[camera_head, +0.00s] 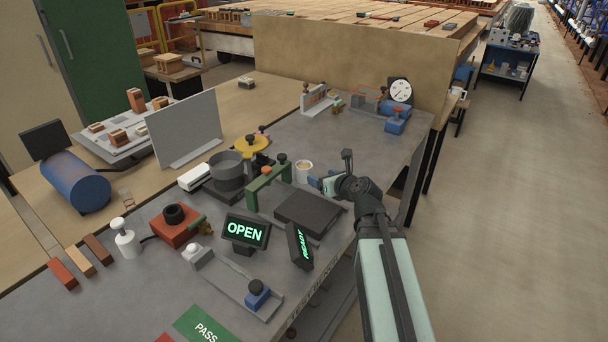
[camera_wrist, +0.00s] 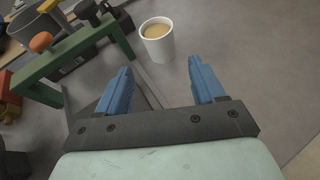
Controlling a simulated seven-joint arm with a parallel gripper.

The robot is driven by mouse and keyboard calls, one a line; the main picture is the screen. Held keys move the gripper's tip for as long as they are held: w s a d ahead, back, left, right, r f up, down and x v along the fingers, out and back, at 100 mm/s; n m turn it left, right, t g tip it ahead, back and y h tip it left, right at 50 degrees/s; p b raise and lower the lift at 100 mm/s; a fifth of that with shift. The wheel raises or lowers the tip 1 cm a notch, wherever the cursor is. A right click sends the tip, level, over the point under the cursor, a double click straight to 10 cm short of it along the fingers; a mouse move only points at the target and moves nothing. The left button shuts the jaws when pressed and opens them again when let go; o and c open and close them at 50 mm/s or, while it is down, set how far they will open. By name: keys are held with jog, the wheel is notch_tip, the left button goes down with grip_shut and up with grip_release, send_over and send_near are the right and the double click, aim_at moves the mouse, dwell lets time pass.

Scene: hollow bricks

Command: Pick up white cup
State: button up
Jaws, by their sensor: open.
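The white cup (camera_head: 304,171) stands upright on the grey workbench (camera_head: 340,140), just right of a green frame. It holds a light brown content. In the wrist view the white cup (camera_wrist: 158,42) is beyond my fingertips, roughly in line with the gap between them. My gripper (camera_head: 322,184) is close to the cup on its near right side; in the wrist view its two blue fingers (camera_wrist: 160,82) are spread apart with nothing between them. The fingers and the cup are apart.
The green frame (camera_head: 268,182) with orange and dark knobs stands close left of the cup. A dark flat plate (camera_head: 308,212) lies in front of it. Signs reading OPEN (camera_head: 245,231) and READY (camera_head: 300,246) stand nearer. The bench behind the cup is mostly clear.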

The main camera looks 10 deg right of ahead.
aim_at(308, 172)
jog(key=x, duration=0.7)
jog(key=shift+w+a+f, duration=0.15)
jog(key=shift+w+a, duration=0.05)
jog(key=shift+w, duration=0.1)
jog(key=shift+f+x, duration=0.15)
jog(key=shift+x, duration=1.35)
jog(key=shift+f+x, duration=0.15)
jog(key=shift+x, duration=1.4)
jog(key=shift+s, duration=0.15)
jog(key=c, duration=0.8)
jog(key=shift+r, duration=0.15)
